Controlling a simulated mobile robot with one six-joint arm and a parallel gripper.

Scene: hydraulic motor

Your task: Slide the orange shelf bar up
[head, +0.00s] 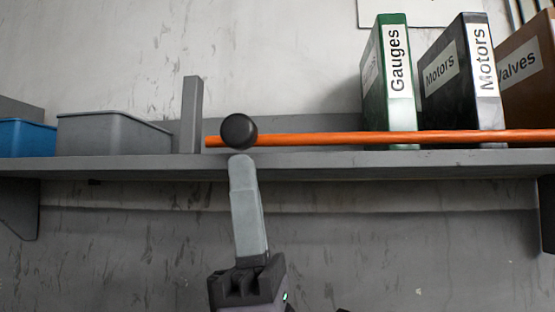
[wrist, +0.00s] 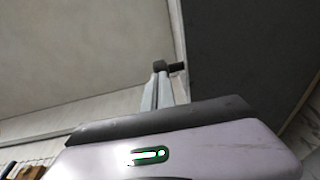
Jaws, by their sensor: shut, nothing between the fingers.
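The orange shelf bar (head: 310,139) runs level along the front of the grey shelf, low across the binders. A round black knob (head: 238,130) is at its left end. My gripper (head: 242,160) is shut and empty, pointing up from below, with its fingertips just under the knob at the shelf's front edge. I cannot tell whether they touch it. In the wrist view the closed fingers (wrist: 160,84) point at a dark knob-like part (wrist: 165,68). No orange shows there.
The grey shelf (head: 320,164) holds a blue bin (head: 25,138), a grey bin (head: 110,135) and an upright grey divider (head: 191,115) left of the knob. A green Gauges binder (head: 400,80), a black Motors binder (head: 484,95) and a brown Valves binder (head: 530,75) stand at right. Below the shelf is open room.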

